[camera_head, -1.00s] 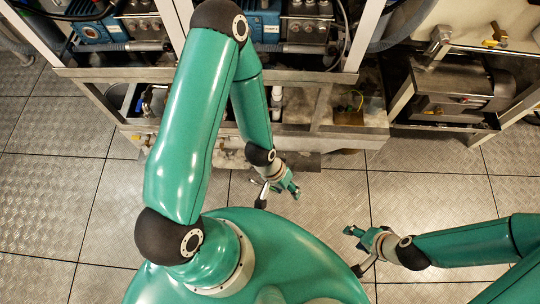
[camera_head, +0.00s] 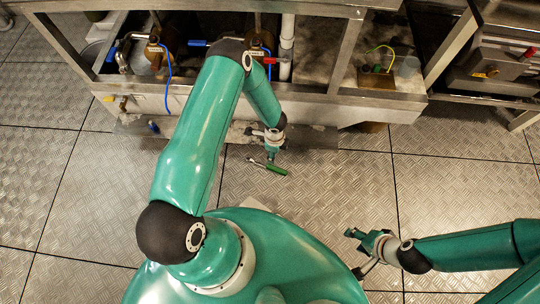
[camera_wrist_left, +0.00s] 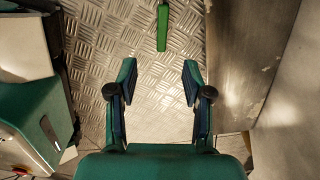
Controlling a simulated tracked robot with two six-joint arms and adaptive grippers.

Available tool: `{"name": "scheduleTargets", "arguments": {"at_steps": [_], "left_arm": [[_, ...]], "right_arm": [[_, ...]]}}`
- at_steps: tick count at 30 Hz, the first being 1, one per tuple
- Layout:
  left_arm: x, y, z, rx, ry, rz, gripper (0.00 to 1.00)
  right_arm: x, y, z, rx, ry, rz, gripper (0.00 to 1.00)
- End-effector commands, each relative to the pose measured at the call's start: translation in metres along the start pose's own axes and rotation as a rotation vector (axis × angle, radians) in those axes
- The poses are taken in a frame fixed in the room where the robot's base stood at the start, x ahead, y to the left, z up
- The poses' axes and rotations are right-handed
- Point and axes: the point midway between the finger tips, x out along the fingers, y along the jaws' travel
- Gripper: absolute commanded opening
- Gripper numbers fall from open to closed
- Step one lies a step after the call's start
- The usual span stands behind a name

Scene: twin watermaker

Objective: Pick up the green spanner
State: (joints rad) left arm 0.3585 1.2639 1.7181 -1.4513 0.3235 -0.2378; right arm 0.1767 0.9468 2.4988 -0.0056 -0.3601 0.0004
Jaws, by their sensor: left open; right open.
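The green spanner (camera_head: 268,167) lies on the patterned metal floor just in front of the rack, its green handle to the right and its metal end to the left. Its green handle shows at the top of the left wrist view (camera_wrist_left: 162,27), beyond the fingertips. My left gripper (camera_head: 272,157) points down near the spanner; in the wrist view its fingers (camera_wrist_left: 159,78) are apart with only floor between them. How high it is above the floor I cannot tell. My right gripper (camera_head: 354,238) is open and empty, right of my body and away from the spanner.
A metal rack (camera_head: 325,104) with pipes and valves stands along the top. A red-handled valve (camera_head: 272,61) is close to my left forearm. In the wrist view a flat metal panel (camera_wrist_left: 235,60) stands right of the gripper. The floor between the arms is clear.

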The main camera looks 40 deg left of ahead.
Motion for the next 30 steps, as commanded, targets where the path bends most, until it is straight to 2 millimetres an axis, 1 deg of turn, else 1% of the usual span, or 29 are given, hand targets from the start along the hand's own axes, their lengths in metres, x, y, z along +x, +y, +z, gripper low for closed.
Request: {"name": "scheduleTargets", "arguments": {"at_steps": [1,5,12,15,18,26,30], "left_arm": [[0.009,-0.002,0.002,0.008,-0.006,-0.004,0.50],[0.026,-0.002,0.003,0.016,-0.009,-0.005,0.50],[0.079,-0.002,0.003,0.014,-0.008,-0.005,0.50],[0.098,-0.003,0.003,0.014,-0.007,-0.006,0.50],[0.111,-0.003,0.003,0.013,-0.007,-0.006,0.50],[0.124,-0.003,0.004,0.013,-0.007,-0.006,0.50],[0.142,-0.003,0.007,0.013,-0.006,-0.006,0.50]], "right_arm": [[0.005,0.002,0.000,0.000,0.000,0.000,0.51],[0.010,0.004,0.000,0.000,0.001,0.000,0.51],[0.029,0.010,0.000,0.000,0.000,0.000,0.51],[0.035,0.013,0.000,0.000,0.000,0.000,0.51],[0.040,0.014,0.000,0.000,0.000,0.000,0.51],[0.045,0.016,0.000,0.000,0.000,0.000,0.51],[0.057,0.021,0.000,0.000,0.000,0.000,0.51]]}}
